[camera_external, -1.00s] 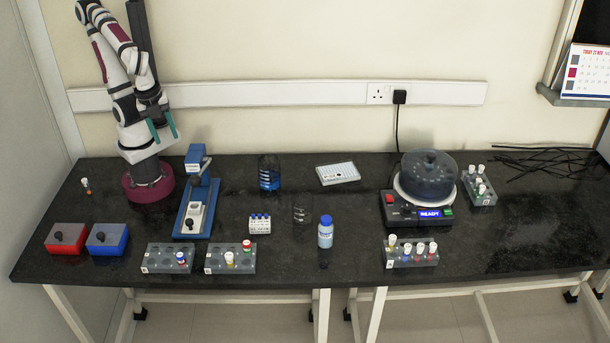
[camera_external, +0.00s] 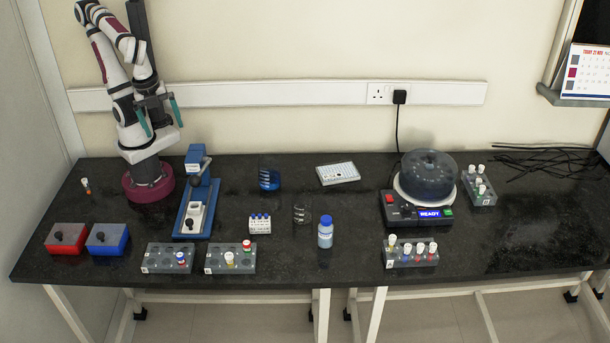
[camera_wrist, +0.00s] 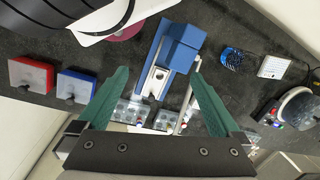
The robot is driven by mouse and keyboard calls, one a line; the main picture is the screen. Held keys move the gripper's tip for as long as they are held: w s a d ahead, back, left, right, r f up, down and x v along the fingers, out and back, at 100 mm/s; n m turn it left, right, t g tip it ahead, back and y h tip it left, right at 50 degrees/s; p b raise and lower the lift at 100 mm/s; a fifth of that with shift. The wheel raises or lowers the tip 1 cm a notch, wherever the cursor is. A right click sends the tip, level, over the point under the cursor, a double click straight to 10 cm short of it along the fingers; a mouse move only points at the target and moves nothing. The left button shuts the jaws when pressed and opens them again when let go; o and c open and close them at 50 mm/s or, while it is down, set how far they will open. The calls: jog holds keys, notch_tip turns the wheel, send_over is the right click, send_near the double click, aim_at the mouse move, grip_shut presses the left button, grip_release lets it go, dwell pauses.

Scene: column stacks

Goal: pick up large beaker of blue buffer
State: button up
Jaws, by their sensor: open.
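The large beaker of blue buffer (camera_external: 269,180) is a clear vessel with blue liquid and white marks. It stands upright on the dark bench, right of the blue device, and also shows at the upper right of the wrist view (camera_wrist: 237,60). My gripper (camera_external: 159,120) is raised above my base at the back left, well to the left of the beaker and higher. Its two teal fingers are apart and nothing is between them; they fill the front of the wrist view (camera_wrist: 160,75).
A blue device (camera_external: 197,205) stands between my base and the beaker. A small clear beaker (camera_external: 302,213), a white tube block (camera_external: 260,223) and a blue-capped bottle (camera_external: 325,232) are in front. A white plate (camera_external: 338,174) and centrifuge (camera_external: 428,180) are to the right.

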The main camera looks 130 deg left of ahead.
jog(key=w+d+n+t+h, duration=0.1)
jog(key=w+d+n+h, duration=0.2)
jog(key=w+n+h, duration=0.75)
jog(key=r+n+t+y, duration=0.2)
jog(key=n+t+y, duration=0.85)
jog(key=n, duration=2.05)
send_over(276, 177)
jog(key=s, duration=0.4)
jog(key=t+h, duration=0.2)
jog(key=shift+g, duration=0.25)
jog(key=f, duration=2.4)
jog(key=shift+w+f, duration=0.1)
jog(key=shift+w, duration=0.25)
jog(key=x, duration=0.3)
jog(key=shift+a, duration=0.1)
jog(key=c, duration=1.3)
